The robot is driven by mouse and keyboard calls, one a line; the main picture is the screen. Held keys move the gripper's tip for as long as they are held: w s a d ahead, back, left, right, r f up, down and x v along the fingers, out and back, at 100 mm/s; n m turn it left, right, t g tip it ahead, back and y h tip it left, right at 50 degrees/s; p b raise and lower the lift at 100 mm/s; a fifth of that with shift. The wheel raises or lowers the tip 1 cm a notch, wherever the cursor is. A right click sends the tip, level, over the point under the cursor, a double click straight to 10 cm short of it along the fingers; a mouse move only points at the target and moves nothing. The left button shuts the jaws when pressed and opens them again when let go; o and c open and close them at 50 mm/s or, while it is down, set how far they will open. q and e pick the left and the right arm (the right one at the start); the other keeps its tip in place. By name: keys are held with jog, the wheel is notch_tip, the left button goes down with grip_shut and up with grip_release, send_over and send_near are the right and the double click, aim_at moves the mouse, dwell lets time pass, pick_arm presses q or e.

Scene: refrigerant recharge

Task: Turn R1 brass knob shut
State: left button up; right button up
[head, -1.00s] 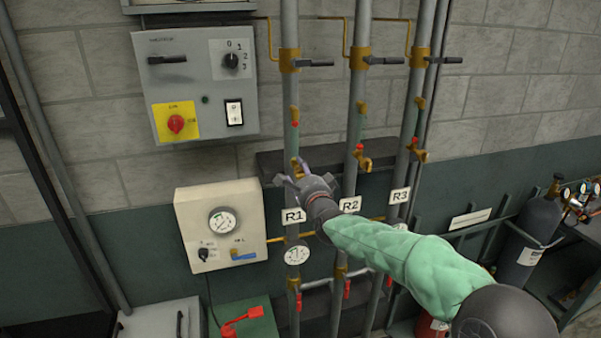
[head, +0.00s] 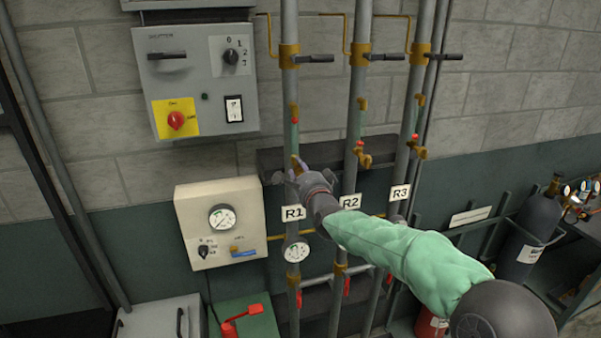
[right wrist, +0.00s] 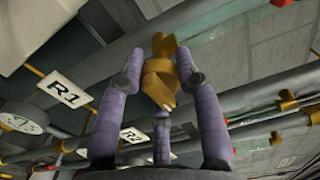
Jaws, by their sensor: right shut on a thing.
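The R1 brass knob (right wrist: 160,77) sits on the R1 pipe, between the purple fingers of my right gripper (right wrist: 162,75) in the right wrist view. The right gripper (head: 290,172) is shut on it. In the head view the gripper covers most of the knob, and only a small bit of brass shows above the fingers. The R1 label (head: 293,213) hangs just below the gripper; it also shows in the right wrist view (right wrist: 66,93). How far the knob is turned cannot be told. My left gripper is not in view.
The R2 pipe (head: 354,105) and R3 pipe (head: 412,95) stand close to the right, with brass fittings and black-handled valves. A pressure gauge (head: 296,250) is below the R1 label. A cream gauge box (head: 190,225) and a grey switch box (head: 190,65) are to the left.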

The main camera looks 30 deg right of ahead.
jog(key=shift+f+n+b, duration=0.15)
jog(key=shift+n+b, duration=0.5)
jog(key=shift+n, duration=0.35)
jog(key=shift+n+b, duration=0.3)
jog(key=shift+n, duration=0.6)
jog(key=n, duration=0.3)
jog(key=shift+n, duration=0.4)
jog(key=n, duration=0.4)
jog(key=n+p, duration=0.1)
jog(key=n, duration=0.4)
jog(key=shift+n, duration=0.3)
jog(key=o, duration=1.2)
jog(key=shift+c, duration=0.2)
